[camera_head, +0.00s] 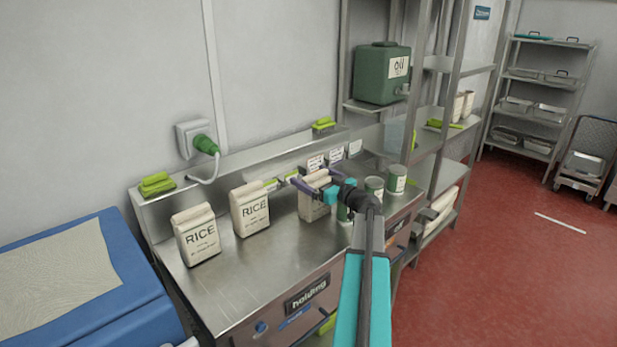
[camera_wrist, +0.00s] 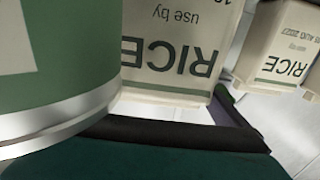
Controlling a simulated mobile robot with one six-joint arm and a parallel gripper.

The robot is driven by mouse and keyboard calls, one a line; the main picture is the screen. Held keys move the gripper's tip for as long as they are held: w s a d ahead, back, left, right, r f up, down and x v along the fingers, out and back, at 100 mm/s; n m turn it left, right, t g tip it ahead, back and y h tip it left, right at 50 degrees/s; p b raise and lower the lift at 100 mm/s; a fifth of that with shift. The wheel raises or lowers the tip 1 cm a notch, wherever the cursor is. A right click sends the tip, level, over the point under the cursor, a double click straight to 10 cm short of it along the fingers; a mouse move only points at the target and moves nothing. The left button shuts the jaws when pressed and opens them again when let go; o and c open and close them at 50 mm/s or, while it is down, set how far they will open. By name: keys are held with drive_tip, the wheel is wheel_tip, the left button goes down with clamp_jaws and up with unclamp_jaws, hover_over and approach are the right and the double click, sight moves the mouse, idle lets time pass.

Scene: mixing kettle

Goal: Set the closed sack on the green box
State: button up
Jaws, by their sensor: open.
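Three upright white paper sacks marked RICE stand on the steel counter: a left one (camera_head: 197,237), a middle one (camera_head: 251,210) and a right one (camera_head: 311,207). I cannot tell for sure which is the closed one. My gripper (camera_head: 318,189) is open at the right sack and partly covers it. In the wrist view this sack (camera_wrist: 170,50) appears upside down, close ahead of the jaws, with one finger beside its right edge. I cannot tell whether they touch. A green box marked oil (camera_head: 383,75) stands on a shelf behind, to the right.
Green cans (camera_head: 396,179) stand right of my gripper; one (camera_wrist: 60,70) fills the left of the wrist view. Green brushes (camera_head: 157,184) lie on the back ledge. A blue bin (camera_head: 130,270) is at left. Steel shelf posts stand near the green box. The counter's front is clear.

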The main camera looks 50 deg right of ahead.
drive_tip(key=s+b, duration=0.2)
drive_tip(key=s, duration=0.7)
drive_tip(key=shift+s+a, duration=0.25)
drive_tip(key=shift+a, duration=0.1)
